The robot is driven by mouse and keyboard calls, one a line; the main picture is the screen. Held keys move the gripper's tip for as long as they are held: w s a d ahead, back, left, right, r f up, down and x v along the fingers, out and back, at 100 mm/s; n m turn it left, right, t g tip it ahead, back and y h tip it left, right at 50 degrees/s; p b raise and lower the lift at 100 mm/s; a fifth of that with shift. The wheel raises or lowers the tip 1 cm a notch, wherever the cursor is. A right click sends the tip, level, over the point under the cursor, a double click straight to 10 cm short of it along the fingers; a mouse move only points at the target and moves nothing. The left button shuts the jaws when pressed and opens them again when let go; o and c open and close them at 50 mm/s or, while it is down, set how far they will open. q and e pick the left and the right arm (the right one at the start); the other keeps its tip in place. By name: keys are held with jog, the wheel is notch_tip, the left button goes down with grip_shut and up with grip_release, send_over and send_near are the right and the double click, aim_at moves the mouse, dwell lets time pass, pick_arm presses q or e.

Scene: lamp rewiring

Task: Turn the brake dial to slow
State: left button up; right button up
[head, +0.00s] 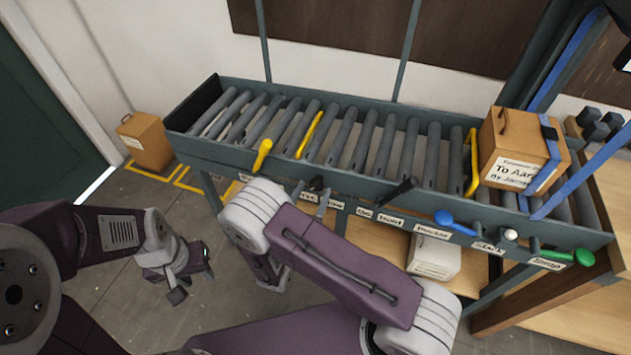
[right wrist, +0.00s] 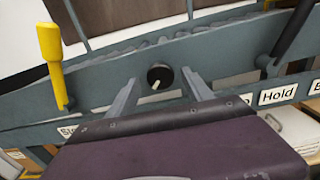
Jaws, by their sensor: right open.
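The brake dial is a small round black knob (right wrist: 160,76) with a pale pointer mark, set in the grey conveyor side rail. In the right wrist view the mark points down and slightly left. The dial also shows in the head view (head: 317,184), just beyond my right arm. My right gripper (right wrist: 160,81) is open, its two fingers apart on either side of the dial in the picture; I cannot tell whether they touch it. My left gripper (head: 192,284) hangs open and empty above the floor.
A yellow lever (right wrist: 52,60) stands left of the dial and a black lever (right wrist: 292,35) right of it. Blue (head: 455,222) and green (head: 577,257) handles lie farther right. A cardboard box (head: 505,140) sits on the rollers. Another box (head: 146,140) stands on the floor.

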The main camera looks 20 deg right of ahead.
jog(key=shift+w+d+r, duration=0.1)
jog(key=shift+w, duration=0.05)
jog(key=shift+c, duration=0.2)
grip_shut()
